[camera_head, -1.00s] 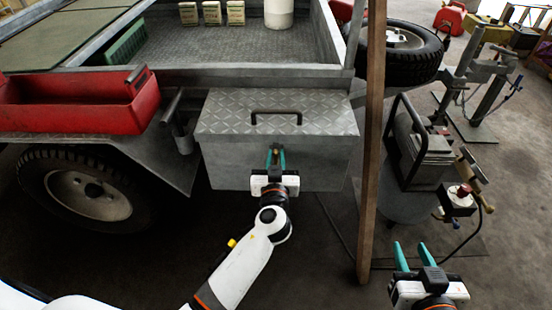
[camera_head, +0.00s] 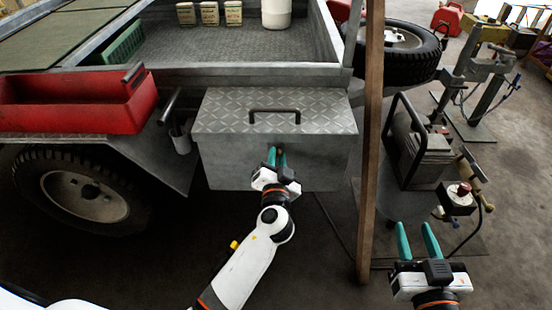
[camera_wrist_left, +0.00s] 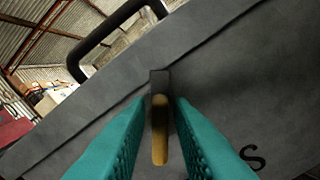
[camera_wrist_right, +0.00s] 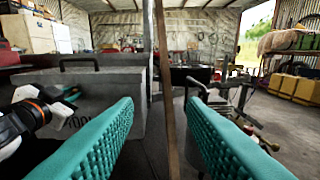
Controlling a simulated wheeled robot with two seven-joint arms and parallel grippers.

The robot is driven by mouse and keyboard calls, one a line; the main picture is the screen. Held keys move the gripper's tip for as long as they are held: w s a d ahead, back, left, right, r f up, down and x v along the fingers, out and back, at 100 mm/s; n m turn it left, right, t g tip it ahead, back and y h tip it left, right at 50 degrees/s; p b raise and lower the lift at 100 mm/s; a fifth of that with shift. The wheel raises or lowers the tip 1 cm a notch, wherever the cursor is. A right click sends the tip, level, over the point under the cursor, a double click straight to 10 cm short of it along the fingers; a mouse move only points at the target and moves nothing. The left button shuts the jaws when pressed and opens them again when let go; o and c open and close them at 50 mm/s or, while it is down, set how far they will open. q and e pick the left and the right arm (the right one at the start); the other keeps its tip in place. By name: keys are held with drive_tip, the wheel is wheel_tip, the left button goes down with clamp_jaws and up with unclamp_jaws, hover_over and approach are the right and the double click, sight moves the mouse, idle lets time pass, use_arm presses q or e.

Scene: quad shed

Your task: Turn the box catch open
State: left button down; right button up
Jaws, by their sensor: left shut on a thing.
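The metal box (camera_head: 225,165) hangs at the trailer's rear, its tread-plate lid (camera_head: 220,120) closed. In the left wrist view the catch (camera_wrist_left: 160,130) is a brass-coloured lever below a dark mount on the box front. My left gripper (camera_head: 276,153) is shut on this lever, its teal fingers on either side. In that view the box edge runs at a slant while the lever lies in line with the fingers. In the head view the fingers hide the catch. My right gripper (camera_head: 417,230) is open and empty, off to the right of the box.
A black handle (camera_head: 275,112) sits on the lid. A brown post (camera_head: 371,150) stands close to the box's right side, between my two grippers. A red tray (camera_head: 70,110) is on the left fender. A generator-like machine (camera_head: 420,150) stands at right.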

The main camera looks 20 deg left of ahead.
use_arm(q)
drive_tip(key=m, duration=0.2)
drive_tip(key=shift+d+f+m, duration=0.1)
drive_tip(key=shift+d+m, duration=0.05)
drive_tip(key=shift+m, duration=0.25)
drive_tip(key=shift+d+f+m+p, duration=0.15)
drive_tip(key=shift+m+p, duration=0.2)
drive_tip(key=shift+m, duration=1)
drive_tip(key=shift+a+f+m+p, duration=0.1)
drive_tip(key=shift+f+m+p, duration=0.15)
drive_tip(key=shift+m, duration=1.15)
drive_tip(key=shift+d+f+m+p, duration=0.1)
drive_tip(key=shift+m+p, duration=0.3)
drive_tip(key=shift+m, duration=0.95)
use_arm(e)
drive_tip(key=s+d+f+g+h, duration=0.1)
drive_tip(key=s+d+f+g, duration=0.1)
drive_tip(key=f+g, duration=0.3)
drive_tip(key=shift+s+f+g+h, duration=0.35)
drive_tip(key=shift+s+f, duration=0.4)
drive_tip(key=shift+f, duration=0.25)
drive_tip(key=shift+d, duration=0.1)
use_arm(q)
drive_tip(key=c, duration=1.5)
unclamp_jaws()
